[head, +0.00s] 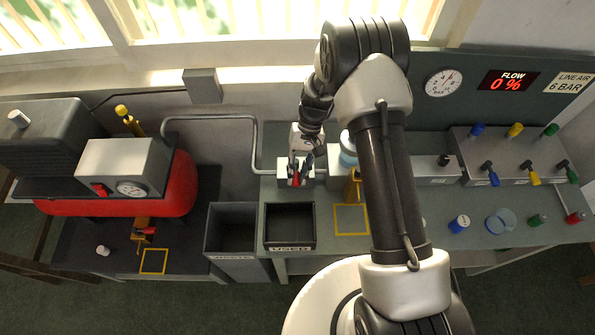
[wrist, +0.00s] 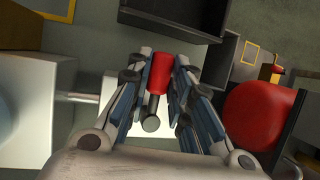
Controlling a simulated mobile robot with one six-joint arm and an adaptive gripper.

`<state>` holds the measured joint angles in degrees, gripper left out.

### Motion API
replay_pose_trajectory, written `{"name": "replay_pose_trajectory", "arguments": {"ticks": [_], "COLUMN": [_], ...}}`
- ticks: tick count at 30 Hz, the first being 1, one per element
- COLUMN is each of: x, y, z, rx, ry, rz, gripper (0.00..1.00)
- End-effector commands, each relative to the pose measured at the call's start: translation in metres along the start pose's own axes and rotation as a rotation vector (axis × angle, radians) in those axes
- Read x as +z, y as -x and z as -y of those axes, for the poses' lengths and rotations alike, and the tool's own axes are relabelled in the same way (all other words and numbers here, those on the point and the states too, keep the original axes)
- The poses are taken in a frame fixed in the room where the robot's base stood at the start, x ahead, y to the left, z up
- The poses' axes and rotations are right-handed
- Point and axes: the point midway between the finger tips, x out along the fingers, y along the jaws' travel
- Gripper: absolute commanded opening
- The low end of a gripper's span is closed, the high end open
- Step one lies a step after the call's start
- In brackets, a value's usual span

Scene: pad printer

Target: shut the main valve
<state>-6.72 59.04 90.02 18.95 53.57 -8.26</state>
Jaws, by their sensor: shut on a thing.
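The main valve shows as a pale block (head: 283,173) on the grey pipe behind the black tray. Its red lever grip (head: 297,180) points towards the front of the bench in the head view. My gripper (head: 301,170) is over the valve, with its fingers on either side of the red grip. In the wrist view the red grip (wrist: 160,72) sits between the two fingers of my gripper (wrist: 163,68). The lever's dark stem and round pivot (wrist: 151,124) show below it. My gripper is shut on the lever.
The flow display (head: 508,81) reads 0 %. A pressure gauge (head: 444,83) hangs beside it. A black tray (head: 290,243) marked USED and a grey bin (head: 231,245) stand in front. The red compressor tank (head: 180,185) is at left. Small coloured valves (head: 490,172) are at right.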

Motion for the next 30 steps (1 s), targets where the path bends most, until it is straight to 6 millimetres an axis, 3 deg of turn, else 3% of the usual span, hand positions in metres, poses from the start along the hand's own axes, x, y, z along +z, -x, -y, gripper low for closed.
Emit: {"name": "replay_pose_trajectory", "arguments": {"ticks": [17, 30], "x": [0.0, -0.003], "y": [0.0, 0.003], "z": [-0.001, -0.012], "rx": [0.007, 0.105], "ry": [0.015, 0.253], "rz": [0.003, 0.062], "gripper": [0.0, 0.0]}}
